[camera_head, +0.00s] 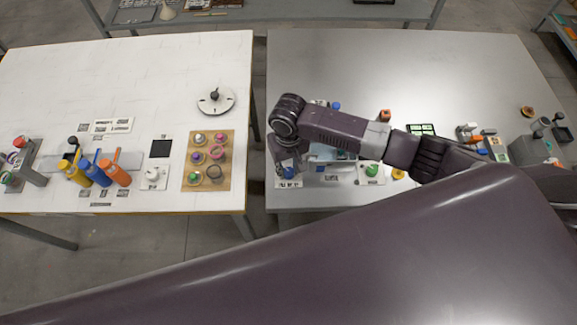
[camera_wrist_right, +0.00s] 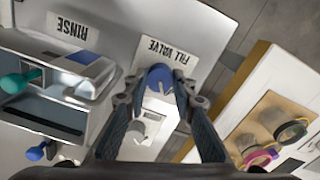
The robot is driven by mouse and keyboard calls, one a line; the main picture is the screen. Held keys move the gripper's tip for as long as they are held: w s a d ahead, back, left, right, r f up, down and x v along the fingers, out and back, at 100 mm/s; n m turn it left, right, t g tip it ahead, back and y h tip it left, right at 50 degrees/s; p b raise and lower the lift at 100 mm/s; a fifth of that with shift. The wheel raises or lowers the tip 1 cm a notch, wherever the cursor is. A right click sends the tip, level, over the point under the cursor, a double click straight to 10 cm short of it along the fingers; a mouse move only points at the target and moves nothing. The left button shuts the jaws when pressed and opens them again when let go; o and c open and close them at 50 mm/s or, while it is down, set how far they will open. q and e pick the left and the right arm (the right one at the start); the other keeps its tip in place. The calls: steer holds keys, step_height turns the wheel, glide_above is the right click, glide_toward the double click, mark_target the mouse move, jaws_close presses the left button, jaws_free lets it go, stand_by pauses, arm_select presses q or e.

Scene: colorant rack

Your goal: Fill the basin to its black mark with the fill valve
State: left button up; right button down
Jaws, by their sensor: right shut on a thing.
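The fill valve shows in the right wrist view as a blue knob (camera_wrist_right: 160,78) on a white plate beside the label FILL VALVE. It also shows in the head view (camera_head: 288,172), partly under my right gripper. My right gripper (camera_head: 286,160) points down there, and its fingers (camera_wrist_right: 158,90) are closed on the two sides of the knob. The pale basin (camera_head: 328,153) is largely covered by my right arm. My left gripper is out of view.
A green knob (camera_head: 372,170) stands right of the basin. A RINSE label (camera_wrist_right: 70,32) lies near it. On the white table (camera_head: 100,60) are a brown board (camera_head: 224,180) with rings, coloured bottles (camera_head: 98,170) and a round dial (camera_head: 216,101). A gap separates the tables.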

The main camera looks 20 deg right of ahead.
mark_target(288, 171)
steer(key=shift+r+n+p, duration=0.15)
steer(key=shift+n+p, duration=0.4)
steer(key=shift+n, duration=0.95)
steer(key=c, duration=1.6)
jaws_free()
step_height(288, 171, up, 12)
steer(key=shift+f, duration=0.2)
